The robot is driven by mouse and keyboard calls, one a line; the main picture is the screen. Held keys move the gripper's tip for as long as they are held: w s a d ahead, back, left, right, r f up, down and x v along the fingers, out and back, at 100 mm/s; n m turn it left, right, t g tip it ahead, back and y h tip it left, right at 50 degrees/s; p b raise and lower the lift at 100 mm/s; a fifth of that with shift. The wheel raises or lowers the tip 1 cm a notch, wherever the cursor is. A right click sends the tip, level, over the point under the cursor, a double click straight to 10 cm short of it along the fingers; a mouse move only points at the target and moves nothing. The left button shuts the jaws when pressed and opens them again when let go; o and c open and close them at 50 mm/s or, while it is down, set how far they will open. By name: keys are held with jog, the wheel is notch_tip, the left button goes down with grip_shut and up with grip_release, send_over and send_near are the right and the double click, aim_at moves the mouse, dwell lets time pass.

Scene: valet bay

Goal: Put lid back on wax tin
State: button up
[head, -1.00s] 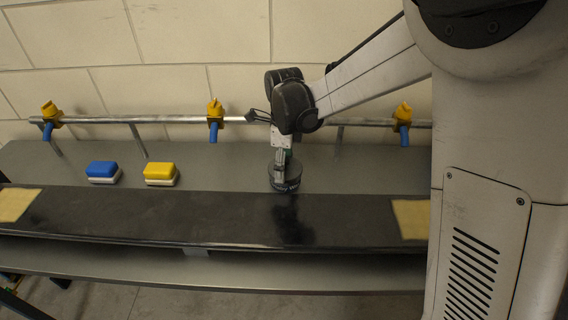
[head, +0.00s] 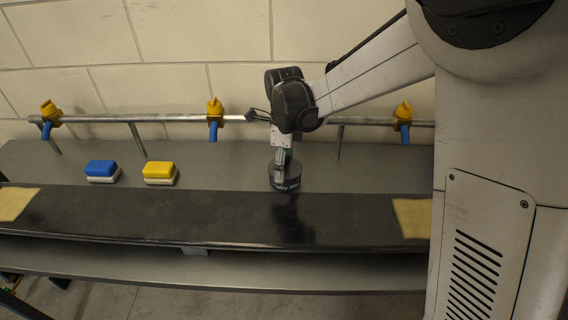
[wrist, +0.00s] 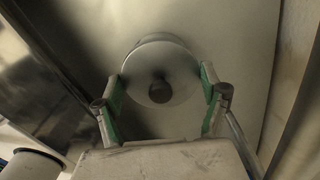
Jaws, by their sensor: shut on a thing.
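The dark wax tin (head: 287,184), with pale lettering on its side, stands upright on the grey bench near the black front strip, right of centre in the head view. My gripper (head: 282,158) points down directly above it. In the wrist view a round grey lid (wrist: 178,62) with a dark centre knob lies between my green-padded fingers (wrist: 164,79), which are shut on its edge. The lid sits at or very close to the tin's top. The head view shows no clear gap, but my fingers partly hide the join, so I cannot tell whether it is fully seated.
A blue sponge block (head: 102,169) and a yellow sponge block (head: 160,171) sit to the left on the bench. A metal rail (head: 170,119) with yellow-and-blue fittings runs behind. Tan patches (head: 412,217) mark the black strip's ends. Bench space around the tin is clear.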

jog(key=o, duration=1.1)
jog(key=shift+o, duration=0.4)
jog(key=shift+r, duration=0.15)
jog(key=shift+r+p, duration=1.85)
jog(key=shift+r, duration=1.55)
grip_shut()
